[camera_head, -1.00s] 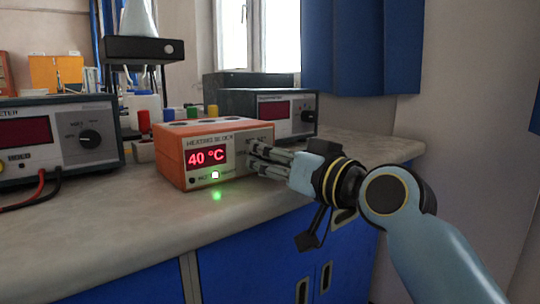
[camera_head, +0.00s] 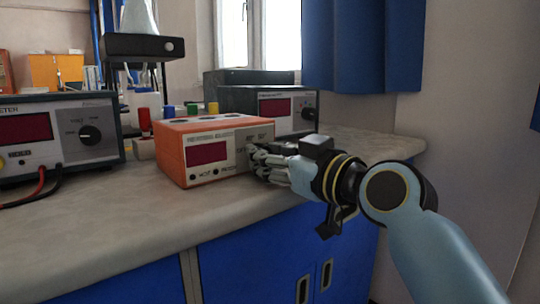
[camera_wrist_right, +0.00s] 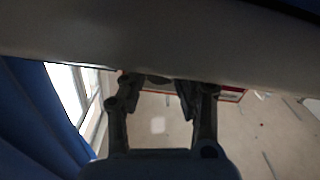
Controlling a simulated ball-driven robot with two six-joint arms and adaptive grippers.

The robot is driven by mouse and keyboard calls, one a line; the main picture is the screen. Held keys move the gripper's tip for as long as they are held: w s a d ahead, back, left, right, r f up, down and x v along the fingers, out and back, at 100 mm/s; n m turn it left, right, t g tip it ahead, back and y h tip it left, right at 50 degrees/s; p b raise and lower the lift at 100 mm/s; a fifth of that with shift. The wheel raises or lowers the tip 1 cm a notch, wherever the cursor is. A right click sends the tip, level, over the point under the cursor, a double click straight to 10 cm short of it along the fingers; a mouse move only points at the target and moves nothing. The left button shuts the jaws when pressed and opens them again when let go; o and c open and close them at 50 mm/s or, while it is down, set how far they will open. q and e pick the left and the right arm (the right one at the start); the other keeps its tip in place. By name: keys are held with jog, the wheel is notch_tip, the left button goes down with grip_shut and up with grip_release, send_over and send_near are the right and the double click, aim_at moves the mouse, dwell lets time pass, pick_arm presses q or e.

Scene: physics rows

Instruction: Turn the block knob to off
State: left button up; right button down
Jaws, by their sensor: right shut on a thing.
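The orange heating block (camera_head: 207,182) sits on the grey bench with its front panel facing me. Its display (camera_head: 206,153) is dark and shows no digits. My right gripper (camera_head: 256,160) is at the right side of the front panel, shut on the block knob, which the fingers hide in the head view. In the right wrist view the two fingers (camera_wrist_right: 158,85) close in at the top, and the knob between them is too dark to make out. My left gripper is not in view.
A meter with a black dial (camera_head: 90,135) stands on the left with red and black leads. A dark grey instrument (camera_head: 290,104) stands behind the block on the right. A stand with a flask (camera_head: 138,18) is behind. The bench front is clear.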

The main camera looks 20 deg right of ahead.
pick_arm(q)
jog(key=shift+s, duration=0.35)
pick_arm(e)
jog(key=c, duration=1.1)
grip_release()
jog(key=shift+o, duration=0.6)
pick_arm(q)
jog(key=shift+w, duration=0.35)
pick_arm(e)
jog(key=v, duration=1.2)
